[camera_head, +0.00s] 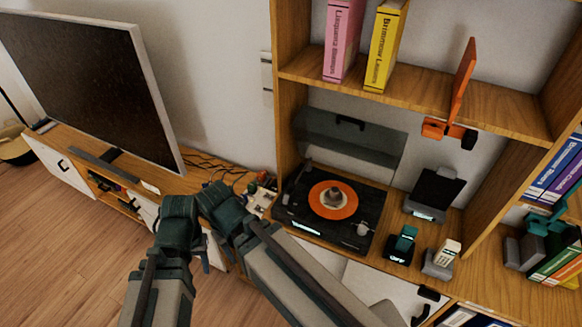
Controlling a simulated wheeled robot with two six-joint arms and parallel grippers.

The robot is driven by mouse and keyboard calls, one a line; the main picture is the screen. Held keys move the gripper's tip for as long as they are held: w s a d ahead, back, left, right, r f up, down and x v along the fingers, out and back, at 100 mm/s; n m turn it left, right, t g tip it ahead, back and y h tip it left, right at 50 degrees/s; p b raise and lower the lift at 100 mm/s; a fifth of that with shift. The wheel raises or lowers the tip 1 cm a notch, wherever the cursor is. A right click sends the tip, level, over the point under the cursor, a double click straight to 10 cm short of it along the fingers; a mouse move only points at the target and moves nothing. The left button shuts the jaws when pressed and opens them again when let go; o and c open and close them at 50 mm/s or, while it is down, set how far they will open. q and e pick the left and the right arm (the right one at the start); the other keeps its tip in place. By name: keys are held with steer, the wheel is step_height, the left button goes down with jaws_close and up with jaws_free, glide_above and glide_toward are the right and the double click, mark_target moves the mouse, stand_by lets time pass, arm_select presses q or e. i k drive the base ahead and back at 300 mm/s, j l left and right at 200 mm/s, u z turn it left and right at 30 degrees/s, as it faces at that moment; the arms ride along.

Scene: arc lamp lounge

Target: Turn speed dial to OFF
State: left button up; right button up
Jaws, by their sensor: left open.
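A black record player (287,212) stands on the wooden shelf, with an orange record (322,203) on its platter. A small pale grey knob (362,229) sits at its front right corner; it looks like the speed dial, but its markings are too small to read. A lit strip shows on the front left of the player. My left arm is bent in front of the cabinet, with dark green joints to the left of the player. My left gripper (386,312) is open at the bottom edge, mostly cut off, below and apart from the player. My right gripper is not in view.
The player's smoky lid (350,140) stands raised behind it. A black device on a stand (434,193), a small dark green item (402,243) and a pale handset (445,255) stand close on its right. A television (85,75) is at left. Shelf boards and books surround the niche.

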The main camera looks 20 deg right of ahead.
mark_target(362, 230)
steer(key=z, duration=2.2)
steer(key=j, duration=0.1)
